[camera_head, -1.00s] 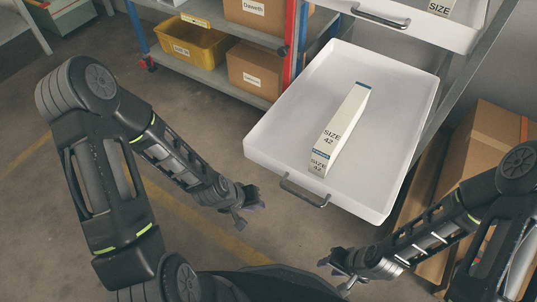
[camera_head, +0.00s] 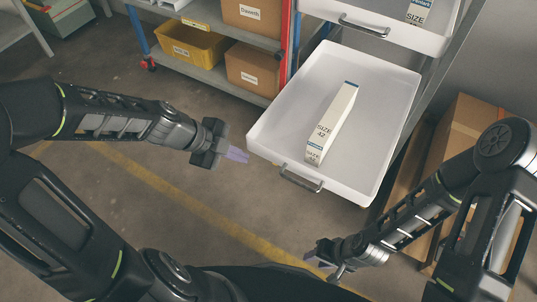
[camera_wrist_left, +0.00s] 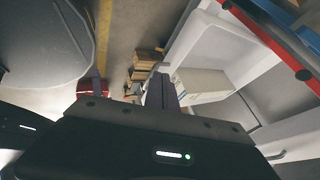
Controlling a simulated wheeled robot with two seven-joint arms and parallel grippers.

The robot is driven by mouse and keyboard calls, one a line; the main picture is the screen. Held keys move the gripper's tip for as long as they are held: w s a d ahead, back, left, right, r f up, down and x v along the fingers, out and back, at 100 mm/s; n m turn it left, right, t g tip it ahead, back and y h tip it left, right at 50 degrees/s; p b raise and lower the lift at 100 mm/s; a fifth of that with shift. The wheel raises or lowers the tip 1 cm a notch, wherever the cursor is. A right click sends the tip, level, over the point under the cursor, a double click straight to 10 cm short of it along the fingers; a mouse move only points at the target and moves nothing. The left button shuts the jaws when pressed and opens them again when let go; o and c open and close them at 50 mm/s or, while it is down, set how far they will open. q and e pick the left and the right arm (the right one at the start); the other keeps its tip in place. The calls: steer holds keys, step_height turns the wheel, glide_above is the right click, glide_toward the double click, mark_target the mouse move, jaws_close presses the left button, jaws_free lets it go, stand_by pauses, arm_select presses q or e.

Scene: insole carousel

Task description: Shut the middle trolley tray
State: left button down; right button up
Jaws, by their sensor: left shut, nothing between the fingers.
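The white middle trolley tray (camera_head: 370,150) is pulled out, with a metal handle (camera_head: 301,180) on its front. A long white box marked SIZE 42 (camera_head: 334,122) lies in it. My left gripper (camera_head: 238,154) is shut and empty, just left of the tray's front left corner and apart from the handle. In the left wrist view the fingers (camera_wrist_left: 160,90) point at the tray (camera_wrist_left: 205,45), with a pale box (camera_wrist_left: 203,84) beside them. My right gripper (camera_head: 322,262) is low in front of the tray, below the handle; its fingers are too small to judge.
Another tray (camera_head: 385,22) with a SIZE box stands above at the top right. A shelf rack with a yellow bin (camera_head: 192,46) and brown boxes stands at the back left. Brown cartons (camera_head: 460,140) are right of the trolley. The floor in front is clear.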

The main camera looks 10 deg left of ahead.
arm_select(q)
steer(key=shift+f, duration=0.1)
steer(key=b, duration=0.2)
glide_toward(280, 160)
step_height(280, 160, down, 4)
steer(key=d, duration=0.2)
steer(key=shift+w+d, duration=0.1)
steer(key=shift+w, duration=0.65)
